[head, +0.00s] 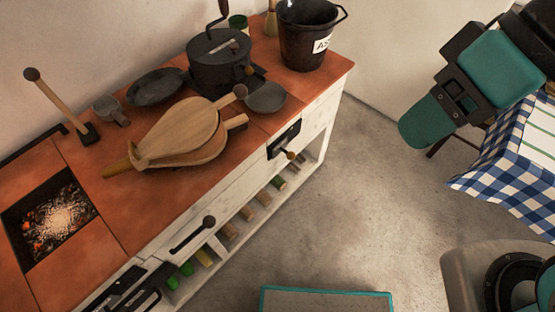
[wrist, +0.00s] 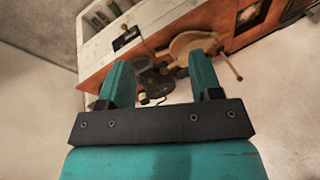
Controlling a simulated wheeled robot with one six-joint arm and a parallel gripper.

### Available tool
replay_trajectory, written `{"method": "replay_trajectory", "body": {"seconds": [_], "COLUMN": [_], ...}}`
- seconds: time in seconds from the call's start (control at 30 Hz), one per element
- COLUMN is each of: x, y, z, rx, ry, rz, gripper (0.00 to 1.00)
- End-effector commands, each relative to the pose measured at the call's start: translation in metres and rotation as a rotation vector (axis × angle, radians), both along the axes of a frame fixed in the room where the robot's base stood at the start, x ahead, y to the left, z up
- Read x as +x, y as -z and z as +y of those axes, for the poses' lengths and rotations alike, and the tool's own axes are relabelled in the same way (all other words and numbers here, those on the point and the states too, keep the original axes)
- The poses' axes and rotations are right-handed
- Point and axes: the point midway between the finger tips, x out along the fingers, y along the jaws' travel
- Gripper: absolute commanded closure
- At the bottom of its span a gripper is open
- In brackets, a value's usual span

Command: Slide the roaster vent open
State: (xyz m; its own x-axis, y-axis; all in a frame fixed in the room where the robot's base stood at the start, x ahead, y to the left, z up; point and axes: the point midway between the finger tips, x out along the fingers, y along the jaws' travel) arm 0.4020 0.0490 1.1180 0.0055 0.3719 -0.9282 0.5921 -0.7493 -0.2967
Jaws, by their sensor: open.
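The roaster (head: 219,68) is a dark round pot with a flat lid and a tall crank, standing on the terracotta counter top near the wall. A small pale strip (head: 224,46) lies on its lid; I cannot tell whether this is the vent or how far it is open. In the wrist view, a dark shape between the fingers may be the roaster, small and unclear. My gripper (wrist: 161,75) is open and empty, with its teal fingers apart. In the head view, my gripper (head: 427,121) hangs over the floor, well right of the counter and touching nothing.
A black bucket (head: 306,38) stands right of the roaster, and a dark bowl (head: 266,97) before it. Wooden bellows (head: 185,138) lie nearer. A black plate with a knob (head: 284,139) is on the counter front. A checked-cloth table (head: 490,160) stands right; floor between is clear.

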Motion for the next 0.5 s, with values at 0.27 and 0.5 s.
{"method": "replay_trajectory", "body": {"seconds": [0.27, 0.5], "x": [0.021, 0.046], "y": [0.117, 0.21], "z": [0.023, 0.047], "rx": [0.161, 0.348], "ry": [-0.09, -0.159], "rz": [-0.089, -0.221], "gripper": [0.41, 0.41]}}
